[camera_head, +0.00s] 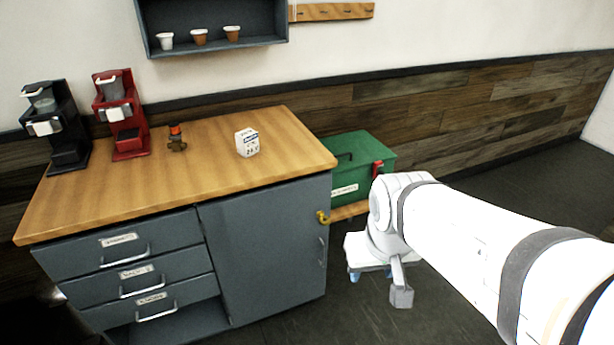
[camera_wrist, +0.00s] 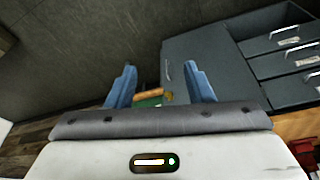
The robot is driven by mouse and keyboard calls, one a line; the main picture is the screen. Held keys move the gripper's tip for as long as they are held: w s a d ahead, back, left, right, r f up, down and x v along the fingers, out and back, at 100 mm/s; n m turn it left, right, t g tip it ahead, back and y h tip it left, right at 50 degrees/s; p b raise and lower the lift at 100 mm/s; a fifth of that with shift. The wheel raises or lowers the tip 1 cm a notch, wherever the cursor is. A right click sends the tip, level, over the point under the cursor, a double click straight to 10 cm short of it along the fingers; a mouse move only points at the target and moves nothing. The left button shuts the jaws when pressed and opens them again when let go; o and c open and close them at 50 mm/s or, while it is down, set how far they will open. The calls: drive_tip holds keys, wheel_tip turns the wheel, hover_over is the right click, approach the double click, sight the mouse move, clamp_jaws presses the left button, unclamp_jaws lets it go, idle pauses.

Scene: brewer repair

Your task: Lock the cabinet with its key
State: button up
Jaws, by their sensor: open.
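The grey cabinet (camera_head: 262,262) stands under the wooden worktop, its door shut or nearly so. A brass-yellow key (camera_head: 322,217) sits at the upper right of the door, above the door's handle (camera_head: 322,252). In the wrist view the key (camera_wrist: 169,96) shows small between my fingers, beside the cabinet door (camera_wrist: 200,50). My gripper (camera_head: 370,275) is to the right of the cabinet, low and apart from it, partly hidden by my wrist. In the wrist view my gripper (camera_wrist: 160,68) has its blue fingers wide apart with nothing held. I cannot tell how the key is turned.
A green toolbox (camera_head: 345,170) with a red latch sits on a low wooden surface behind my wrist. A black brewer (camera_head: 66,150), a red brewer (camera_head: 128,125), a small brass part (camera_head: 176,143) and a white box (camera_head: 247,143) stand on the worktop. Labelled drawers (camera_head: 125,240) are left of the door. Floor on the right is clear.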

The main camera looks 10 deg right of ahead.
sight(325, 220)
drive_tip(key=w+d+f+n+t+b, duration=0.1)
drive_tip(key=w+d+f+t+b, duration=0.3)
drive_tip(key=w, duration=0.7)
drive_tip(key=w+d+f+t+b, duration=0.15)
drive_tip(key=w+f+b, duration=0.4)
drive_tip(key=w, duration=0.65)
drive_tip(key=w+d+f+n+t+b, duration=0.15)
drive_tip(key=w+f+t+b, duration=0.35)
drive_tip(key=w, duration=0.6)
drive_tip(key=w+a+f+n+t+y+b, duration=0.15)
drive_tip(key=w+f+y+b, duration=0.3)
drive_tip(key=f, duration=0.55)
drive_tip(key=w+a+f+n+y+b, duration=0.1)
drive_tip(key=w+f+n+y+b, duration=0.4)
drive_tip(key=f, duration=0.6)
drive_tip(key=shift+m+y, duration=0.65)
drive_tip(key=shift+m, duration=0.25)
drive_tip(key=x, duration=0.6)
drive_tip(key=shift+w+a+r, duration=0.1)
drive_tip(key=shift+a, duration=0.35)
